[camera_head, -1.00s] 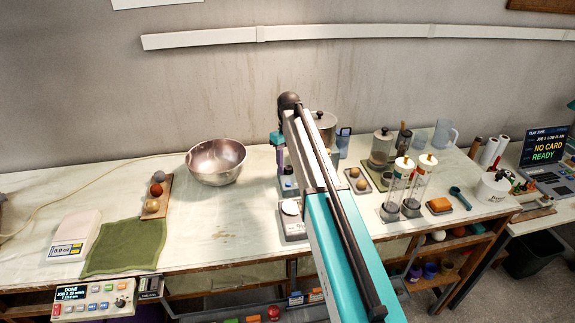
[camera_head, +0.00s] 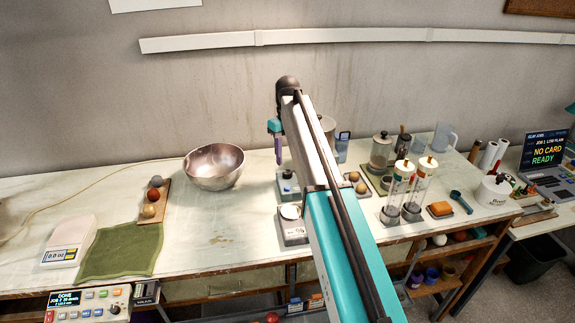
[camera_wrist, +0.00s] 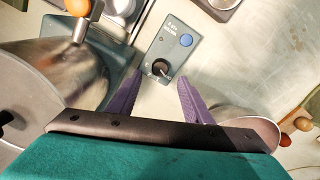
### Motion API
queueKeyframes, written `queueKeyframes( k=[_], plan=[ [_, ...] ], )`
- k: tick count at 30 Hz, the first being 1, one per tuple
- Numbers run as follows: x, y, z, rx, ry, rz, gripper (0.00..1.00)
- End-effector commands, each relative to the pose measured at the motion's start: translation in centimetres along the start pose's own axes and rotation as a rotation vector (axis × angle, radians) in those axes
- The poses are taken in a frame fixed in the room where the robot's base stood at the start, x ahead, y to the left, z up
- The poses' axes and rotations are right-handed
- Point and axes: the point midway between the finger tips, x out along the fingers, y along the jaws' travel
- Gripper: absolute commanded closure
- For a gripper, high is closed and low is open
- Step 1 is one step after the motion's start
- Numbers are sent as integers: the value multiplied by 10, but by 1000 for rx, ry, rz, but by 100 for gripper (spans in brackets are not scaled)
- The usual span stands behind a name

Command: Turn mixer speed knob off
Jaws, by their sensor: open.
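The mixer's grey-blue control box (camera_wrist: 166,52) lies ahead of my gripper in the wrist view. On it are a round blue button (camera_wrist: 186,40) and a dark speed knob (camera_wrist: 160,68) with a pale pointer mark; its exact setting is too small to read. My gripper (camera_wrist: 159,84) is open, with one purple finger to each side below the knob, apart from it and empty. In the head view, my gripper (camera_head: 279,163) points down above the control box (camera_head: 287,188). The metal mixing vessel (camera_wrist: 62,75) stands left of the box in the wrist view.
My arm hides part of the bench on the right. Glass cylinders (camera_head: 415,187) stand further right.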

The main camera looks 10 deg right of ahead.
Motion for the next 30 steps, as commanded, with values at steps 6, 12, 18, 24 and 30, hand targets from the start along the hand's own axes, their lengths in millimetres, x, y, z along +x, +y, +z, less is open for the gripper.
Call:
queueKeyframes(
  k=[6, 12, 18, 24, 30],
  plan=[
    [-29, 0, -1, 0, 1, 1, 54],
    [-55, 1, -1, 0, 1, 1, 54],
    [-72, 0, -1, 0, 0, 0, 54],
    [-76, 0, 0, 0, 0, 0, 54],
    [-76, 0, 0, 0, 0, 0, 54]
  ],
)
